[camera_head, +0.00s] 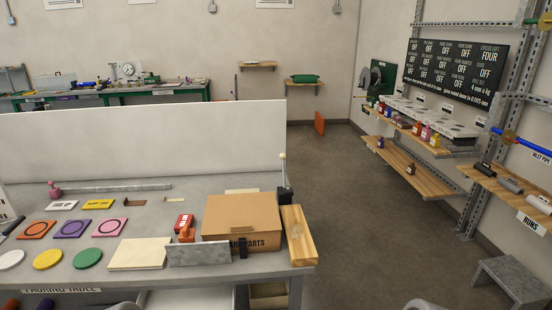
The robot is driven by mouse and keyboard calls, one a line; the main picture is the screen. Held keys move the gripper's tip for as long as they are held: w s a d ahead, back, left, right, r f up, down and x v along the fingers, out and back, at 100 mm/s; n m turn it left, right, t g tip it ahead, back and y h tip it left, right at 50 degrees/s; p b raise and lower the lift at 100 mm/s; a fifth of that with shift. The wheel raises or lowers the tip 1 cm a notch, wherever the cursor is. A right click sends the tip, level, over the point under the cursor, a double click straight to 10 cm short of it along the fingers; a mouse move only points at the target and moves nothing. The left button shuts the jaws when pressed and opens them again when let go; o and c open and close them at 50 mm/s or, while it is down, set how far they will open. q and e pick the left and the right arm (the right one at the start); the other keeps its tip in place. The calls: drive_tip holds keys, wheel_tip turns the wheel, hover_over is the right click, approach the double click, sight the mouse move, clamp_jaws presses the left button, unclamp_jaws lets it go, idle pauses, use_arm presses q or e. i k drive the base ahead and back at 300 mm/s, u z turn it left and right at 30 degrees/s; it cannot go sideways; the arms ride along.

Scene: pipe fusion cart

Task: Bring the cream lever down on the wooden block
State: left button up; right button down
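The cream lever (282,168) stands nearly upright at the right end of the grey table, with a pale ball knob on top and a dark mount at its foot. The wooden block (298,236) is a long, light piece at the table's right edge, just in front of the lever's foot. The lever is up, clear of the block. Neither of my grippers shows in this view. Only grey rounded parts, which may be my arms, show at the bottom edge.
A cardboard parts box (240,217) sits immediately left of the block. A grey metal plate (198,253) and a red device (185,226) stand beside it. Colored discs and square mats cover the table's left. Open floor (370,230) lies right of the table.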

sight(288, 191)
drive_tip(key=z, duration=1.95)
drive_tip(key=i, duration=2.2)
drive_tip(key=u, duration=3.2)
